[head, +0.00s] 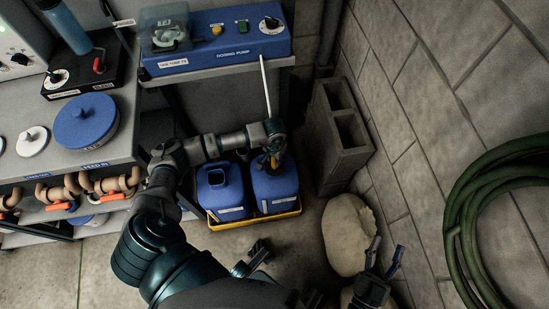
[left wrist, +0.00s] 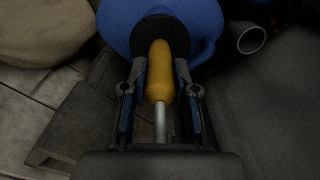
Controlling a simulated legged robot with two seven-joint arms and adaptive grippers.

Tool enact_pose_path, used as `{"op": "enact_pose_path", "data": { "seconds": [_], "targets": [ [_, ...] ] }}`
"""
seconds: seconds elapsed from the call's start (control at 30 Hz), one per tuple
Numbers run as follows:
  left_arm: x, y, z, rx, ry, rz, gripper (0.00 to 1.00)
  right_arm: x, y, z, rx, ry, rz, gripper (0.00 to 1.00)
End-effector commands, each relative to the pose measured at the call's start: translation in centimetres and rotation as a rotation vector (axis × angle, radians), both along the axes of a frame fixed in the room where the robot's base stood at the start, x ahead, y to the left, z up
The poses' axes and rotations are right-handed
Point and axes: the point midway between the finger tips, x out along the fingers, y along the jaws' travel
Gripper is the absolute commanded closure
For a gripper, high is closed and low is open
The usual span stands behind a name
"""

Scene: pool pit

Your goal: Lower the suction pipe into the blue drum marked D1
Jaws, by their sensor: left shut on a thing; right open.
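My left gripper (head: 274,152) is shut on the yellow grip of the suction pipe (head: 266,88), directly over the right-hand blue drum (head: 273,187). The pale pipe rises nearly upright above the gripper, leaning slightly left. In the left wrist view my left gripper's fingers (left wrist: 160,95) clasp the yellow grip (left wrist: 160,70), which overlaps a dark round mouth on the blue drum (left wrist: 205,18). The pipe's lower end is hidden, so I cannot tell how deep it sits. The drum labels are too small to read. My right gripper (head: 384,266) is open and empty, at lower right.
A second blue drum (head: 212,205) with an open mouth stands left of the first, both in a yellow tray (head: 256,221). A concrete block (head: 338,150) and a pale sack (head: 345,232) stand to the right. The dosing pump (head: 216,38) sits on a shelf behind.

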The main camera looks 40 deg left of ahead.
Motion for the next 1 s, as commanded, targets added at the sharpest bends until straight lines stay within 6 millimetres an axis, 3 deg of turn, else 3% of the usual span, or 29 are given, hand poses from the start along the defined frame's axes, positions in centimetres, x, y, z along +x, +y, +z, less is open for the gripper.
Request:
{"op": "enact_pose_path", "data": {
  "seconds": [0.23,0.8,1.0],
  "targets": [
    [0.1,0.0,0.8,0.000,-0.002,0.000,1.00,-0.2,-0.1,0.9,0.000,-0.011,0.000,0.48],
    [0.1,0.0,7.2,0.001,-0.005,0.000,1.00,-0.2,-0.1,5.6,0.001,-0.056,-0.001,0.48],
    [0.1,0.0,8.1,0.001,-0.001,0.000,1.00,-0.2,-0.1,6.3,0.000,-0.062,-0.001,0.48]
  ]
}}
